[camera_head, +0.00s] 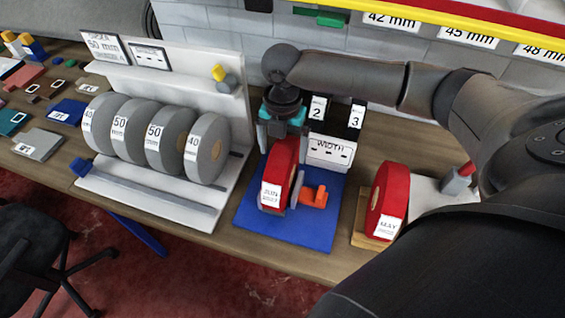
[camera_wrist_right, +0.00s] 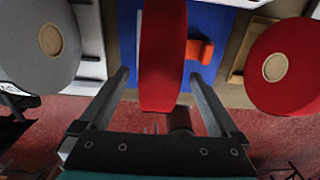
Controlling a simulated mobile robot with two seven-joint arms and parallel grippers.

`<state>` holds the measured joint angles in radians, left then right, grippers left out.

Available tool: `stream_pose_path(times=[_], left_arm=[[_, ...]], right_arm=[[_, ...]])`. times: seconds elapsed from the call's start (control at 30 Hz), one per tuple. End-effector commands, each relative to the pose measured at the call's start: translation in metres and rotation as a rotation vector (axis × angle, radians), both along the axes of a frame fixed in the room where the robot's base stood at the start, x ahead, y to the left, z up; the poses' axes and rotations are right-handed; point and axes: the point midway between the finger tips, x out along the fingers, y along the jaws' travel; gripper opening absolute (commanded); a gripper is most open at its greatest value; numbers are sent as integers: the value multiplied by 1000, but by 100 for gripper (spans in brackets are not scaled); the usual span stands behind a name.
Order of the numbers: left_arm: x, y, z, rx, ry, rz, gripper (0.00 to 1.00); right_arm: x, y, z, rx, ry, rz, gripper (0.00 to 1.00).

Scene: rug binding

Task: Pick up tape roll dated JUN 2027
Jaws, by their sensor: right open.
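The red tape roll labelled JUN 2027 (camera_head: 279,172) stands upright on a blue mat (camera_head: 250,226) in the head view. My right gripper (camera_head: 284,122) is above and behind it, pointing down. In the right wrist view the red roll (camera_wrist_right: 163,55) lies between the two spread fingers of my right gripper (camera_wrist_right: 160,85), with a gap on each side. A second red roll (camera_head: 389,193), labelled MAY, stands on a wooden block to the right. My left gripper is not in view.
An orange piece (camera_head: 314,196) is on the blue mat right beside the JUN roll. A white rack (camera_head: 238,120) with several grey rolls (camera_head: 207,148) stands to the left. A WIDTH sign (camera_head: 330,150) stands behind. The bench front edge is close.

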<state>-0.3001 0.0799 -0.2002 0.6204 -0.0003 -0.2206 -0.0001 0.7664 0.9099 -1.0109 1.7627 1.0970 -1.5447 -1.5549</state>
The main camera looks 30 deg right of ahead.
Motion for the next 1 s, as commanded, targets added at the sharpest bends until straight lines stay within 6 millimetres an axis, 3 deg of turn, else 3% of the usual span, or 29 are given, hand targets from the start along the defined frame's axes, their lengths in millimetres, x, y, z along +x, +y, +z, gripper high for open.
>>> stream_pose_path(times=[0.33, 1.0], left_arm=[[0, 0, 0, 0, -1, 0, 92], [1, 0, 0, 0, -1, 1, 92]], right_arm=[[0, 0, -9, 1, -1, 1, 96], [0, 0, -8, 0, -1, 0, 21]])
